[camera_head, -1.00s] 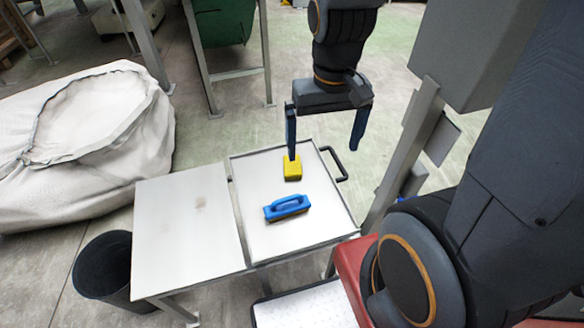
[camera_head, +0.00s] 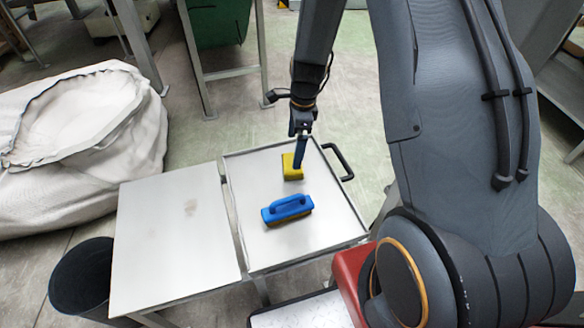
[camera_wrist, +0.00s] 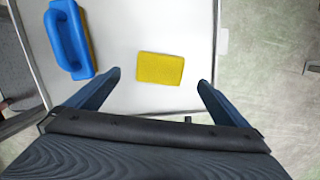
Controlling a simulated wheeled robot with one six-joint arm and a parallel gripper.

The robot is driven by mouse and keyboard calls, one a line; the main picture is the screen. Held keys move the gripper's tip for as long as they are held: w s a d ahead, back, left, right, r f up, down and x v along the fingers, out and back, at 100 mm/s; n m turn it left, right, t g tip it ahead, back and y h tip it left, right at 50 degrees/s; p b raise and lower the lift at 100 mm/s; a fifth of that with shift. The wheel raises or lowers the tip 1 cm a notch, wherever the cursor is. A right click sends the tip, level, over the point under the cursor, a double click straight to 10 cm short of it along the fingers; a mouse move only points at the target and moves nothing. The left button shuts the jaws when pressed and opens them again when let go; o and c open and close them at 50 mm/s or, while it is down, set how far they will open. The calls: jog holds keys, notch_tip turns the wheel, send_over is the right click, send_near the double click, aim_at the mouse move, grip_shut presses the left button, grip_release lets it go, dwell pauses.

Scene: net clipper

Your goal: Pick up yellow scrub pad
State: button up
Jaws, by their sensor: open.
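The yellow scrub pad (camera_head: 291,168) lies on the right-hand metal table top, near its far edge. In the wrist view the yellow scrub pad (camera_wrist: 160,68) lies flat, ahead of and between the two open fingers, with clear table on both sides. My gripper (camera_head: 299,158) is above the pad in the head view, seen edge-on and partly covering it. In the wrist view my gripper (camera_wrist: 160,80) is open and empty, its blue fingers wide apart. I cannot tell the exact height of the fingertips above the table.
A blue-handled brush (camera_head: 287,209) lies on the same table top (camera_head: 322,232), nearer than the pad. A black handle (camera_head: 340,162) sticks out at the table's right side. The left table top (camera_head: 165,250) is bare. A black bin (camera_head: 82,278) and a white sack (camera_head: 75,140) stand at left.

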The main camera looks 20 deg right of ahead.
jog(key=f, duration=0.7)
jog(key=shift+w+a+f+b, duration=0.1)
jog(key=shift+a+f+b, duration=0.15)
jog(key=shift+f+b, duration=0.1)
jog(key=c, duration=1.2)
notch_tip(320, 180, up, 10)
jog(key=p, duration=0.1)
